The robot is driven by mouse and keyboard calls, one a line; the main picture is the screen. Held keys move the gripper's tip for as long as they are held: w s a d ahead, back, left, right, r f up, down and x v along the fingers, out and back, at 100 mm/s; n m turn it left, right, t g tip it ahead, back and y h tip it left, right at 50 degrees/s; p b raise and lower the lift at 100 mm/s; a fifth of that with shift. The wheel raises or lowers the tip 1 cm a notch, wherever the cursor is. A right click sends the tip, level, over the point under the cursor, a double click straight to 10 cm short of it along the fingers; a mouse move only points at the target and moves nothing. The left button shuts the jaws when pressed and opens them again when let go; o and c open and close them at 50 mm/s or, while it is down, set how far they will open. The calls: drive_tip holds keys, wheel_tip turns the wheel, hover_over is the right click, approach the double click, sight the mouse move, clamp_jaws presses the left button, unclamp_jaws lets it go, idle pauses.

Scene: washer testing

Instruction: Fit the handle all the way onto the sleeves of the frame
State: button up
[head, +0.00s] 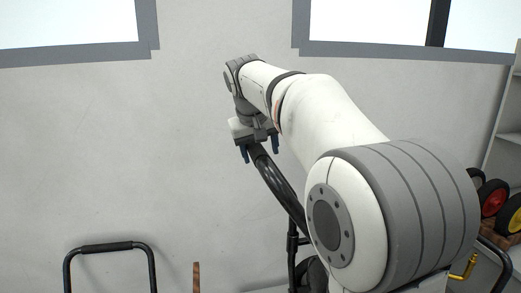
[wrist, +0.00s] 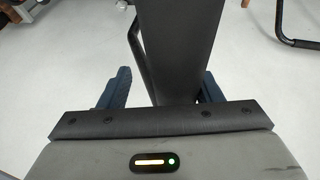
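The black handle (head: 275,180) is a curved tube sloping down to the right from my gripper until my arm hides it. In the wrist view it is a dark bar (wrist: 180,45) between my two blue fingers, with a thinner tube beside it. My gripper (head: 259,149) is open around the handle's upper end. In the wrist view (wrist: 165,88) a clear gap shows on the left, and the right finger is close to the bar; contact there cannot be told. A dark upright that looks like part of the frame (head: 292,245) stands below; its sleeves are mostly hidden by my arm.
Another black U-shaped handle (head: 107,247) stands at lower left, with a brown upright piece (head: 196,277) beside it. Shelves with red and yellow wheels (head: 494,202) are at right. The wall left of my gripper is clear.

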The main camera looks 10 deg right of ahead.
drive_tip(key=v, duration=0.7)
drive_tip(key=shift+s+a+r, duration=0.1)
drive_tip(key=shift+s+r, duration=0.05)
drive_tip(key=shift+r, duration=0.2)
